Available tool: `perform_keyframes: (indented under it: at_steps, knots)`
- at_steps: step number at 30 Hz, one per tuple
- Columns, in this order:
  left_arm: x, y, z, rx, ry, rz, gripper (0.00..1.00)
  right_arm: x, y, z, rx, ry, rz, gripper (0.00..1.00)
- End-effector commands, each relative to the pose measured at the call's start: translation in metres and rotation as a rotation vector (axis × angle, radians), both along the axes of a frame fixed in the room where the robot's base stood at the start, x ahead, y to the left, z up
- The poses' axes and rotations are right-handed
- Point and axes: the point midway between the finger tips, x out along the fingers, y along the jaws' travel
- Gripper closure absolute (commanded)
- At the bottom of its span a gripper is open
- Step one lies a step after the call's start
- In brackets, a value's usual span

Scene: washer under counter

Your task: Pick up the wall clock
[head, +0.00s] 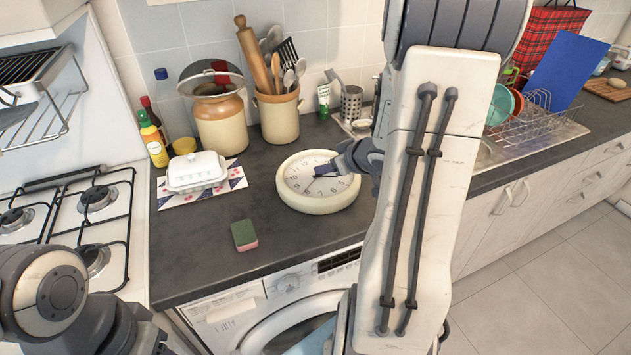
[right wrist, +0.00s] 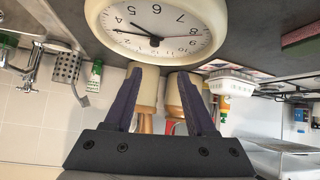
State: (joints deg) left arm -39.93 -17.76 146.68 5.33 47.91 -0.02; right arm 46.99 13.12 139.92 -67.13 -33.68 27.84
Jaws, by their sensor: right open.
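The wall clock (head: 297,200) is round, with a cream rim and a white face. It lies face up on the dark counter, behind the washer's front edge. My right gripper (head: 330,169) is over the right part of its face in the head view and hides some of it. In the right wrist view the clock (right wrist: 155,52) fills the upper middle, upside down, just beyond the fingertips. The right gripper (right wrist: 163,80) is open there, with nothing between its two purple fingers. I cannot tell whether it touches the clock. My left gripper is out of view; only my left arm shows at lower left.
A green and pink sponge (head: 244,235) lies left of the clock, and a white butter dish (head: 196,171) farther left. A utensil crock (head: 278,115) and a lidded jar (head: 221,121) stand behind. A gas hob (head: 118,213) is at left. Bare counter lies in front.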

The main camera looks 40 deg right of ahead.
Motion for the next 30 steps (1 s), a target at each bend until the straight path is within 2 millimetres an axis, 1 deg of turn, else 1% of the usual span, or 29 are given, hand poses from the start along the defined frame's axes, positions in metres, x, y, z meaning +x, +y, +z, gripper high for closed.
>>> perform_keyframes:
  at_steps: [1, 3, 5, 7, 12, 15, 20, 26, 30]
  knots:
    - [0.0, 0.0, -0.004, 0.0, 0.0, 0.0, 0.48, -0.008, -0.011, -0.006, 0.022, -0.014, -0.011, 0.44]
    - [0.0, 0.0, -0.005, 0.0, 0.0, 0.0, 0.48, -0.014, -0.017, -0.008, 0.047, -0.035, -0.012, 0.44]
    - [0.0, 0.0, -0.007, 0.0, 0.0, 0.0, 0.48, -0.017, -0.02, -0.01, 0.059, -0.047, -0.01, 0.44]
    - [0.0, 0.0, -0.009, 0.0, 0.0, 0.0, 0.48, -0.015, -0.021, -0.015, 0.069, -0.052, -0.008, 0.44]
    - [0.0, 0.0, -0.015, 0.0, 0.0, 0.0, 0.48, 0.006, -0.021, -0.031, 0.072, -0.054, -0.004, 0.44]
    - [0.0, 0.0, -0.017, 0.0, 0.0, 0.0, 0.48, 0.016, -0.022, -0.038, 0.071, -0.055, -0.005, 0.44]
    - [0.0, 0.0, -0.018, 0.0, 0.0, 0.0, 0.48, 0.025, -0.021, -0.044, 0.069, -0.054, -0.005, 0.44]
    - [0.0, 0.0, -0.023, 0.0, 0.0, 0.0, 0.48, 0.046, -0.018, -0.065, 0.071, -0.052, -0.005, 0.44]
    - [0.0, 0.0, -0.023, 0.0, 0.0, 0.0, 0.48, 0.059, -0.019, -0.073, 0.069, -0.053, -0.006, 0.44]
